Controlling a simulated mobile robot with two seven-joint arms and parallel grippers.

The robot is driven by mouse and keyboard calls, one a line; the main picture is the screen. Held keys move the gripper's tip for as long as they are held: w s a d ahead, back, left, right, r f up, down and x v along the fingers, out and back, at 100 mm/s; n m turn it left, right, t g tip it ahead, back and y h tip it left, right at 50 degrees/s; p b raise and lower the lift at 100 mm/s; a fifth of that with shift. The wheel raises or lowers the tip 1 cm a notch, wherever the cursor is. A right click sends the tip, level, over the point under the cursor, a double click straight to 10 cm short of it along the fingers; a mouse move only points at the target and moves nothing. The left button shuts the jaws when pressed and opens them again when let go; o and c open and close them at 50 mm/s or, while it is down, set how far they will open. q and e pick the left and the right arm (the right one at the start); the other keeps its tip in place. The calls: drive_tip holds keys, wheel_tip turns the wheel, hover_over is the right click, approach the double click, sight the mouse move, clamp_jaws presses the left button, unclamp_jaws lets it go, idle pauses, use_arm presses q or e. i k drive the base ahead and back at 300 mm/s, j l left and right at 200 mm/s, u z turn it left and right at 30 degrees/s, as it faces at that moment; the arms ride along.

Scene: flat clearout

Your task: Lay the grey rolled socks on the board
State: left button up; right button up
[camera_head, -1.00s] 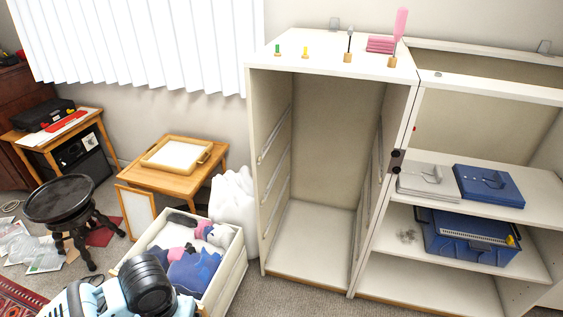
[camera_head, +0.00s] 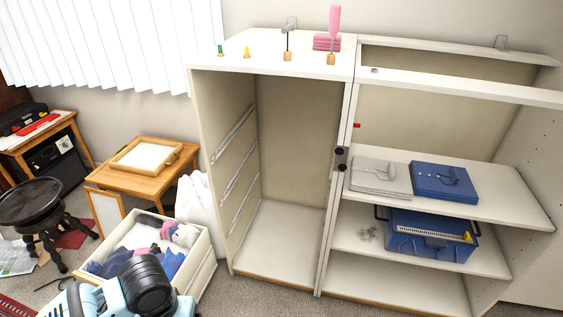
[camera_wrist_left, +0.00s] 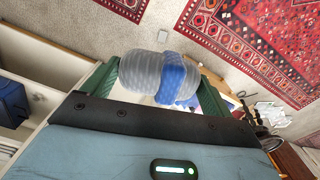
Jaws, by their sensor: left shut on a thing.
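My left gripper (camera_wrist_left: 157,86) is shut on a ribbed grey sock roll (camera_wrist_left: 140,71) in the left wrist view, held between its green fingers. A blue part (camera_wrist_left: 176,78) shows at the right of the roll; I cannot tell whether it belongs to it. In the head view my left arm is at the bottom, in front of the open drawer, and hides its own fingers and the roll. A flat white board with a wooden rim (camera_head: 147,157) lies on a small wooden table (camera_head: 150,184) behind the drawer. My right gripper is not in view.
The open drawer (camera_head: 203,245) holds blue, pink and grey cloth items. A white bag (camera_head: 196,205) stands between table and cabinet (camera_head: 272,68). A framed panel (camera_head: 107,211) leans at the table's left. A dark stool (camera_head: 38,203) stands further left.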

sight(489, 196)
drive_tip(key=l, duration=0.6)
drive_tip(key=i+l, duration=0.1)
drive_tip(key=l, duration=0.45)
drive_tip(key=i+l+z, duration=0.1)
drive_tip(key=l, duration=1.1)
drive_tip(key=i+l, duration=0.15)
drive_tip(key=l, duration=0.4)
drive_tip(key=i+l+z, duration=0.1)
drive_tip(key=l, duration=0.5)
drive_tip(key=i+l, duration=0.1)
drive_tip(key=l, duration=0.45)
drive_tip(key=i+l, duration=0.1)
drive_tip(key=l, duration=0.45)
drive_tip(key=i+l, duration=0.1)
drive_tip(key=i, duration=0.4)
drive_tip(key=z, duration=0.05)
